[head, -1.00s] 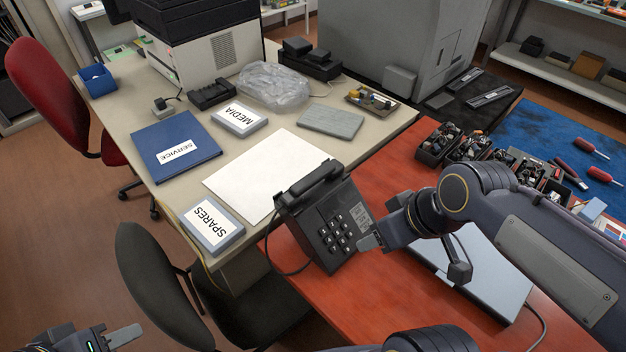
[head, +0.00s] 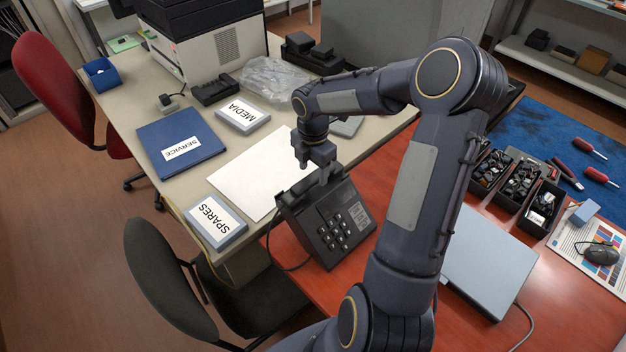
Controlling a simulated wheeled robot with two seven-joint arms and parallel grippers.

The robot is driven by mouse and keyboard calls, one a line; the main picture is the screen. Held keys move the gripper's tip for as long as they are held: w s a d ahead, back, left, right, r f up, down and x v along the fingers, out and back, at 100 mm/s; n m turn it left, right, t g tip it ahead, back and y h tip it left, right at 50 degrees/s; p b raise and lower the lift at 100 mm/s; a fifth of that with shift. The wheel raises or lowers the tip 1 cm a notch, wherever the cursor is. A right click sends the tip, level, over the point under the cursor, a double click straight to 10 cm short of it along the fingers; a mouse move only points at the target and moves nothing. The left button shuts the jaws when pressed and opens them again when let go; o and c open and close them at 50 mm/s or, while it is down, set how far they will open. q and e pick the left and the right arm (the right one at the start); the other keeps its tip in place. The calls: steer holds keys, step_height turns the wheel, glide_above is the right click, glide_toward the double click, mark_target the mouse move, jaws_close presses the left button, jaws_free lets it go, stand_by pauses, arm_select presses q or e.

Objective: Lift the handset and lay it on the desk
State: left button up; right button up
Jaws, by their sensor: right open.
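The black desk phone (head: 338,222) stands on the red table near its left corner, its keypad facing the front. Its black handset (head: 292,193) lies along the back edge of the phone, on its cradle. My right gripper (head: 315,174) points down over the middle of the handset. Its jaws are open, and the fingers hide part of the handset. I cannot tell whether they touch it. The beige desk (head: 228,177) adjoins the red table behind and to the left. My left gripper is out of view.
A white sheet (head: 248,185) lies on the desk beside the phone. The SPARES box (head: 215,222), MEDIA box (head: 243,115) and blue SERVICE binder (head: 180,146) lie around it. A closed laptop (head: 488,262) and several black bins (head: 520,182) are right of my arm.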

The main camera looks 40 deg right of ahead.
mark_target(313, 176)
steer(key=shift+s+a+f, duration=0.1)
steer(key=shift+f, duration=1.85)
steer(key=c, duration=1.2)
steer(key=shift+o, duration=0.2)
